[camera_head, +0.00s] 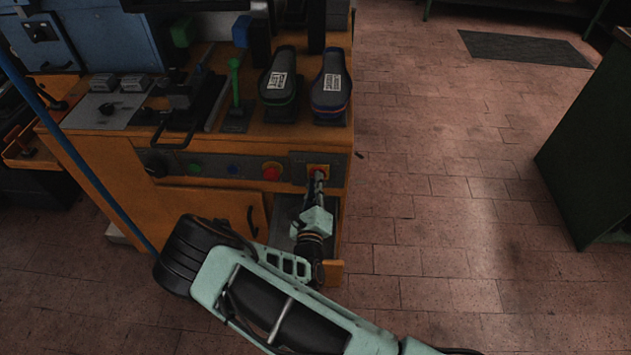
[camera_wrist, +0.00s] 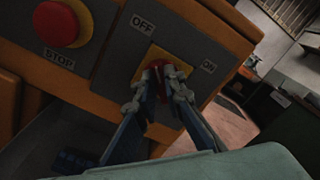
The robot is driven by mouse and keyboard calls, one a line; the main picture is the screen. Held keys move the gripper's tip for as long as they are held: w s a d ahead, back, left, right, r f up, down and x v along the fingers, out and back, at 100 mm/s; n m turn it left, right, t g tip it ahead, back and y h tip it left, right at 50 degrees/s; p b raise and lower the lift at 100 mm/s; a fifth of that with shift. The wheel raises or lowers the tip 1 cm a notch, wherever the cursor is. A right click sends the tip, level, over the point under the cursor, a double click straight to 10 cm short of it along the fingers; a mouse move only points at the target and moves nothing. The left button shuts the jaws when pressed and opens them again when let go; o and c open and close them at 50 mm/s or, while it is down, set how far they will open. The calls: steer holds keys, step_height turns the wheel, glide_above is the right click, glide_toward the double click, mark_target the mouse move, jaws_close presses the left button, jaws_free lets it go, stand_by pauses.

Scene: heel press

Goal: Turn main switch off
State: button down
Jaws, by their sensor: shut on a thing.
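The main switch is a red knob on a yellow plate (camera_wrist: 150,62), set in a dark panel with OFF and ON labels in the wrist view. Its yellow plate also shows in the head view (camera_head: 318,170), on the front of the orange machine. My gripper (camera_wrist: 160,80) is at the switch, its two fingers closed on either side of the red knob (camera_wrist: 156,66). In the head view my gripper (camera_head: 317,180) reaches the panel's right end. The fingers partly hide the knob, and I cannot tell exactly which way it points.
A red STOP button (camera_wrist: 61,24) sits left of the switch; it also shows in the head view (camera_head: 271,171). Two shoe-like forms (camera_head: 280,85) stand on the machine's top. A dark green cabinet (camera_head: 597,150) stands at the right. The brick floor between is clear.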

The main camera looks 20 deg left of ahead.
steer(key=c, duration=2)
jaws_free()
steer(key=v, duration=1.2)
steer(key=shift+d, duration=0.1)
